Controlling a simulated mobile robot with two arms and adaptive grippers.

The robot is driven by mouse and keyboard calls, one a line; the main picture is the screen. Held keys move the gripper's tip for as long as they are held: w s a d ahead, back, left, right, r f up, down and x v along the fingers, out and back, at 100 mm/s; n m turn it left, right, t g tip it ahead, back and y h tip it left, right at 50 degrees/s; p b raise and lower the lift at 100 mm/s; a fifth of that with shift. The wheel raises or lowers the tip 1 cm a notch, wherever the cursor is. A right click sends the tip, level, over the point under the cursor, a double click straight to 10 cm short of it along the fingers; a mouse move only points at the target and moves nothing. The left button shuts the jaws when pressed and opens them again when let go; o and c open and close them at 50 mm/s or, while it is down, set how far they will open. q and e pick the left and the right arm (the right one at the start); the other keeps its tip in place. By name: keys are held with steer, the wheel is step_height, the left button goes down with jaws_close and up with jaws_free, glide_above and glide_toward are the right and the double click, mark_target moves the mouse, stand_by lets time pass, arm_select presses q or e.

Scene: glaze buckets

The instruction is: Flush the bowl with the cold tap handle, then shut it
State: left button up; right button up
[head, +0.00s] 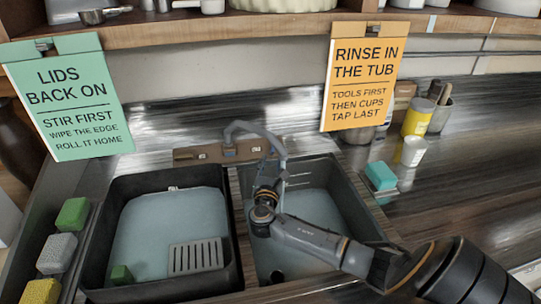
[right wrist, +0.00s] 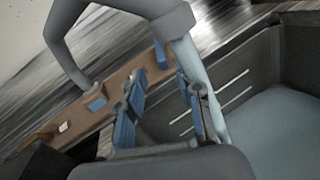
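The grey tap spout (head: 245,127) arches up from a brown board (head: 205,154) behind the two basins. A pale column (right wrist: 203,80), looking like running water, drops from the spout end into the right bowl (head: 335,205). In the right wrist view, a small blue-grey handle (right wrist: 160,52) stands on the board right of the spout base. My right gripper (head: 268,168) is over the right bowl near the tap. Its blue-padded fingers (right wrist: 163,108) are apart, with nothing seen held between them, short of that handle. My left gripper is out of view.
The left basin (head: 165,174) holds a grey grate (head: 195,255) and a green block (head: 121,274). Sponges (head: 72,215) line the left edge. A teal sponge (head: 380,176), a white cup (head: 413,151) and a yellow can (head: 418,117) stand right. Two signs hang above.

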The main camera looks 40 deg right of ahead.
mark_target(273, 148)
steer(key=b+x, duration=0.3)
steer(key=x, duration=0.3)
steer(key=shift+w+d+f, duration=0.15)
steer(key=shift+f, duration=0.05)
steer(key=shift+b+x, duration=0.5)
steer(key=shift+x, duration=0.3)
steer(key=shift+r, duration=0.2)
steer(key=shift+c, duration=0.4)
jaws_close()
